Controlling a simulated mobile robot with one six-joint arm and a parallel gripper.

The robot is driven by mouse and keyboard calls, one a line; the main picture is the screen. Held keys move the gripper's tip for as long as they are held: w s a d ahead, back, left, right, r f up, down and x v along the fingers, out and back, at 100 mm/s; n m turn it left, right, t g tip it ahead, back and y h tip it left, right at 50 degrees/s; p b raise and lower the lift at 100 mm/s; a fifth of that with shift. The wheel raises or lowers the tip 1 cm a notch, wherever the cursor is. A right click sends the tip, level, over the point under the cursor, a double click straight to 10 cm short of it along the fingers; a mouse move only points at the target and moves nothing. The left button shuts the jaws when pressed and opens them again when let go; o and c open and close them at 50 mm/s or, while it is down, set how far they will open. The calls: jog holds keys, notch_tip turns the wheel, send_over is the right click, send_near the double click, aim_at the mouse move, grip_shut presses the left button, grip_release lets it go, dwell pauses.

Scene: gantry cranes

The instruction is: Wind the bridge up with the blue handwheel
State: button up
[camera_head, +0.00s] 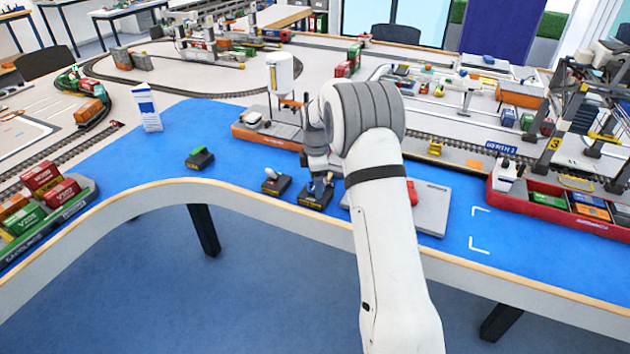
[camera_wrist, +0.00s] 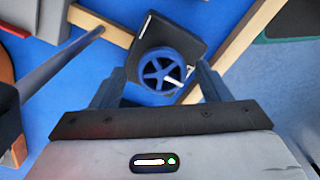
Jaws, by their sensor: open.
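The blue handwheel (camera_wrist: 152,73) sits on a dark box (camera_wrist: 183,38) in the wrist view, with a small pale crank knob on its rim. In the head view the same dark box (camera_head: 316,200) stands near the table's front edge, and the wheel is mostly hidden by my gripper. My gripper (camera_wrist: 160,72) is open, its fingers on either side of the wheel. Whether the fingers touch the rim cannot be told. My gripper in the head view (camera_head: 318,172) points down at the box. I cannot tell which structure is the bridge.
Two other small dark boxes stand to the left, one near (camera_head: 273,184) and one farther (camera_head: 200,158). A grey panel (camera_head: 430,212) lies right of my arm. A red tray (camera_head: 540,198) with containers is at the right. The blue table top at left is mostly clear.

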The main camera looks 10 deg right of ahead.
jog(key=shift+c, duration=0.2)
jog(key=c, duration=0.9)
jog(key=shift+a, duration=0.2)
jog(key=shift+c, duration=0.2)
jog(key=shift+d, duration=0.1)
